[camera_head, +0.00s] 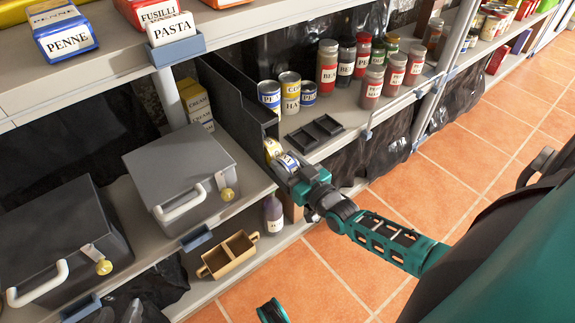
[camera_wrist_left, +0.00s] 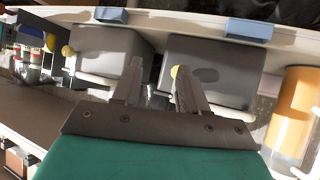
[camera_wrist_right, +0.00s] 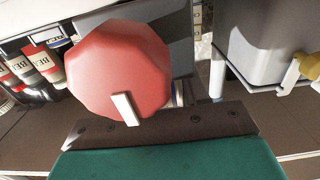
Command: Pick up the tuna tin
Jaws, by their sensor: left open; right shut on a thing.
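My right gripper (camera_head: 297,171) is at the front of the middle shelf, beside a dark upright divider. It is shut on a small tin (camera_head: 288,161) with a white, blue and yellow label that I cannot read. In the right wrist view a large red many-sided face (camera_wrist_right: 118,65) fills the space at the fingers. It seems to be an end of the held thing, and one finger shows in front of it. A yellow tin (camera_head: 272,147) is just behind the held tin. My left gripper (camera_wrist_left: 156,76) is open and empty, pointing towards the grey boxes.
Two grey lidded boxes (camera_head: 180,165) (camera_head: 62,242) stand left of the divider (camera_head: 235,110). Cans (camera_head: 290,92), spice jars (camera_head: 327,66) and a dark tray (camera_head: 315,132) are to its right. A tan caddy (camera_head: 228,254) and a bottle (camera_head: 272,213) are below. The tiled floor (camera_head: 340,260) in front is clear.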

